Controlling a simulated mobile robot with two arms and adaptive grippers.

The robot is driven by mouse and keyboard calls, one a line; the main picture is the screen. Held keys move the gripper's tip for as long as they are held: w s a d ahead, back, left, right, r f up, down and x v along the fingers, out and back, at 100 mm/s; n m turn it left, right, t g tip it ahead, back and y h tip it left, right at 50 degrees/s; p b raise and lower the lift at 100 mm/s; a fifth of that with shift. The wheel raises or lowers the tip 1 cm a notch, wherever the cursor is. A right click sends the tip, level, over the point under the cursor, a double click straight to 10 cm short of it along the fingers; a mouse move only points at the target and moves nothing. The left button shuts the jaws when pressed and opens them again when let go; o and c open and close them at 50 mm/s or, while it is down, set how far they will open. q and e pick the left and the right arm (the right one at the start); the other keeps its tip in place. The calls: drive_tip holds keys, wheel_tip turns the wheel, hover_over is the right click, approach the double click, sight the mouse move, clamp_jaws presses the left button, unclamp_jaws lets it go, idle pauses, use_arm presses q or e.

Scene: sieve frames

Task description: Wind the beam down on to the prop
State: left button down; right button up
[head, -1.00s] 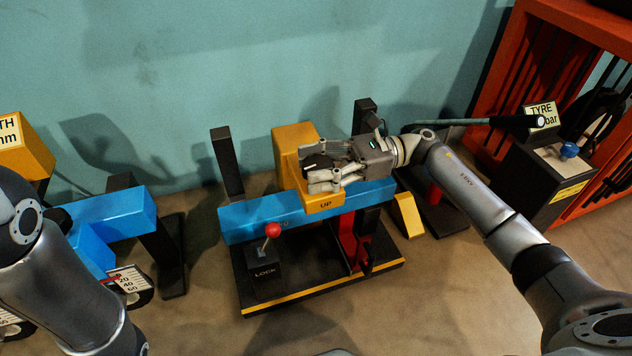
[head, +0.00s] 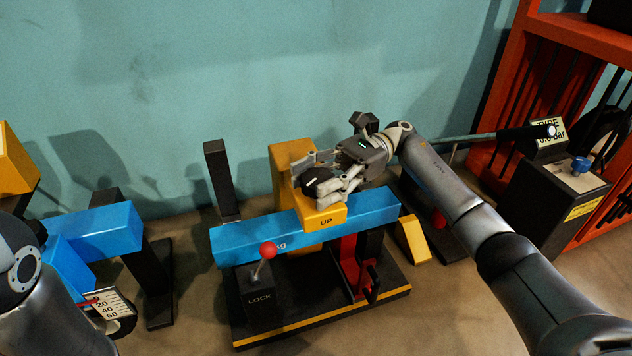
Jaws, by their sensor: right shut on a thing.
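The blue beam (head: 240,240) lies across a black stand between upright posts. A red prop (head: 350,268) stands under its right part; I cannot tell whether they touch. A yellow box marked UP (head: 328,218) sits at the beam's middle and carries a black round knob (head: 312,186) with a white mark. My right gripper (head: 328,181) is shut on this knob, with its fingers around it. My left gripper is out of view; only part of my left arm shows.
A black LOCK block (head: 259,300) with a red-ball lever (head: 268,250) stands in front of the beam. A dark TYRE box (head: 550,180) and orange rack (head: 520,60) are at right.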

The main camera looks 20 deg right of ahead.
sight(331, 173)
drive_tip(key=o, duration=1)
drive_tip(key=shift+o, duration=0.2)
drive_tip(key=shift+v, duration=3.7)
